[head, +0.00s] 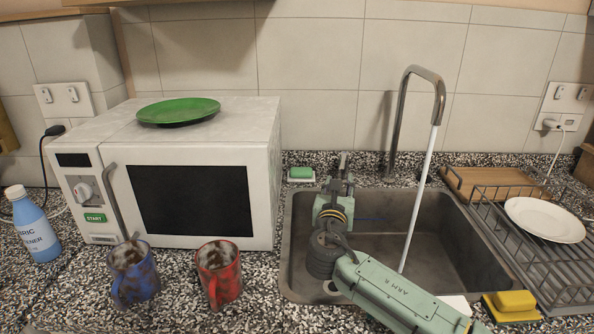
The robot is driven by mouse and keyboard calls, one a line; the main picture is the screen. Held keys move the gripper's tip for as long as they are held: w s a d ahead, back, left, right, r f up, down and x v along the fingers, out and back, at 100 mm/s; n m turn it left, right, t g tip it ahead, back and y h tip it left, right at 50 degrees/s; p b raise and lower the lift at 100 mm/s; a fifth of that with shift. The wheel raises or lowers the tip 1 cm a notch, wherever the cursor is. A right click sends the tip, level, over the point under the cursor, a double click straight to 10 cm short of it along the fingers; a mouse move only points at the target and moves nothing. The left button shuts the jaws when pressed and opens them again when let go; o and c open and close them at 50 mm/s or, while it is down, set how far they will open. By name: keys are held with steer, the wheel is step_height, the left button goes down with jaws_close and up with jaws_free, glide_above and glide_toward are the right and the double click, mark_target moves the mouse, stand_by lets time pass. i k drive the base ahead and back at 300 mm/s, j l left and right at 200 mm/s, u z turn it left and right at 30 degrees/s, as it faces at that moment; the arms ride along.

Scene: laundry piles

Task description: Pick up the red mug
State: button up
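The red mug (220,272) stands upright on the speckled counter in front of the microwave, with dark stains on it and its handle toward me. A stained blue mug (135,272) stands to its left, a small gap apart. My arm reaches from the bottom right over the sink. My gripper (344,162) is at the far end of it, above the back left part of the sink, to the right of the red mug and farther back. The fingers are small and partly hidden by the wrist, so their opening is unclear.
A white microwave (100,195) with a green plate (178,111) on top stands behind the mugs. The sink (450,230) with a tall tap (398,130) lies right. A blue bottle (36,232) is far left. A dish rack (550,270) holds a white plate (545,219).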

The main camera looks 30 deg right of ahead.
mark_target(217, 262)
steer(key=k+j, duration=0.75)
steer(key=k, duration=0.1)
